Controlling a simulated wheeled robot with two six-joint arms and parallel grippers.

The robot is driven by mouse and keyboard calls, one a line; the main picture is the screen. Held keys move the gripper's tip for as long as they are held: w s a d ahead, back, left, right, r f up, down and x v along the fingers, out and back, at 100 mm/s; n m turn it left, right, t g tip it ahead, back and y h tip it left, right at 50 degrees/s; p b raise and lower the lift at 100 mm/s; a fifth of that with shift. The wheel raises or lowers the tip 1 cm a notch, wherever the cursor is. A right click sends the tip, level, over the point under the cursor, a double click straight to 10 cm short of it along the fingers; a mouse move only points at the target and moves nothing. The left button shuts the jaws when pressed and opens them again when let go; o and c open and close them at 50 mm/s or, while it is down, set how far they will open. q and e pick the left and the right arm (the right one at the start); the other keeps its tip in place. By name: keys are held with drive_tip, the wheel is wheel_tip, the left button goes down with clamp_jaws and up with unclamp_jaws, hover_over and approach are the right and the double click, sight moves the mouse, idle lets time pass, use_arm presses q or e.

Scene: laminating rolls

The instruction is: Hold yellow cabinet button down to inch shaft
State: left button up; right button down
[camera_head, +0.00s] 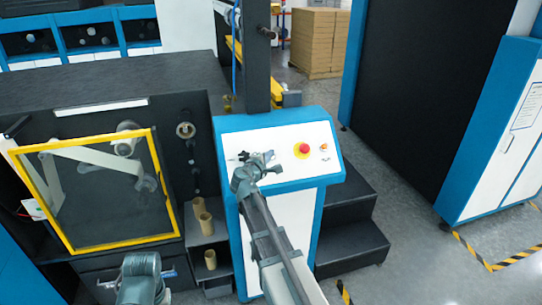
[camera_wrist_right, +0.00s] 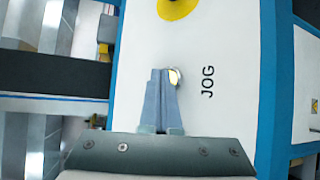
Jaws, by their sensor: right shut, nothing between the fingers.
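The cabinet (camera_head: 325,160) is blue with a white sloped top panel. In the right wrist view, the yellow button (camera_wrist_right: 174,76) sits in a pale ring beside the "JOG" label, partly hidden by my fingers. My right gripper (camera_wrist_right: 160,72) is shut and empty, its fingertips overlapping the button's edge; I cannot tell whether they touch or press it. In the head view, my right gripper (camera_head: 262,158) is over the left half of the panel and hides what lies beneath. My left arm's end (camera_head: 143,278) is low at the left; its fingers cannot be made out.
A red stop button on a yellow disc (camera_head: 304,149) is right of my right gripper, with a small orange control (camera_head: 323,147) beyond. A yellow-framed guard (camera_head: 158,180) stands left, near cardboard cores (camera_head: 205,222). Dark steps (camera_head: 350,245) flank the cabinet's right.

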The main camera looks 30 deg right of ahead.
drive_tip(key=shift+s+r, duration=0.1)
idle(0.5)
drive_tip(key=shift+s+a+r+p, duration=0.15)
drive_tip(key=shift+s+r+p, duration=0.3)
drive_tip(key=shift+p, duration=0.15)
drive_tip(key=s+r+p, duration=0.3)
drive_tip(key=shift+s+a+r, duration=0.25)
drive_tip(key=shift+a+r, duration=0.05)
drive_tip(key=shift+a, duration=0.1)
idle(0.8)
